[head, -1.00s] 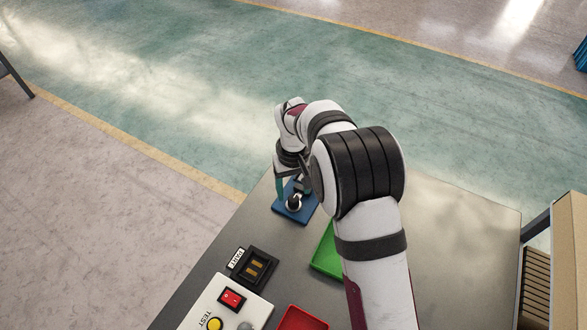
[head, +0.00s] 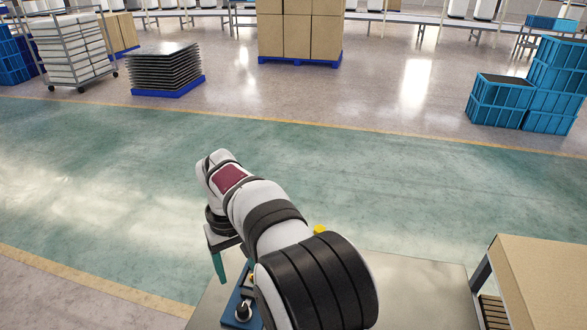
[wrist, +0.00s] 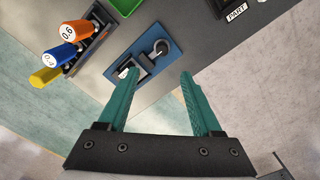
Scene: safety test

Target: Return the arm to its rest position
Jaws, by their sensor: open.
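My gripper (wrist: 158,74) is open and empty, its two teal fingers apart in the wrist view. In the head view one teal finger of my gripper (head: 218,266) shows beside the blue plate (head: 229,317) and above it. The blue plate (wrist: 171,68) also shows beyond the fingertips in the wrist view, with a black fixture (wrist: 133,73) and a round dark-topped knob (wrist: 160,47) on it. My arm hides much of the table in the head view.
A grey table (head: 415,275) bears the plate. A black rack (wrist: 98,28) holds screwdrivers with orange (wrist: 75,33), blue (wrist: 58,56) and yellow (wrist: 45,77) handles.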

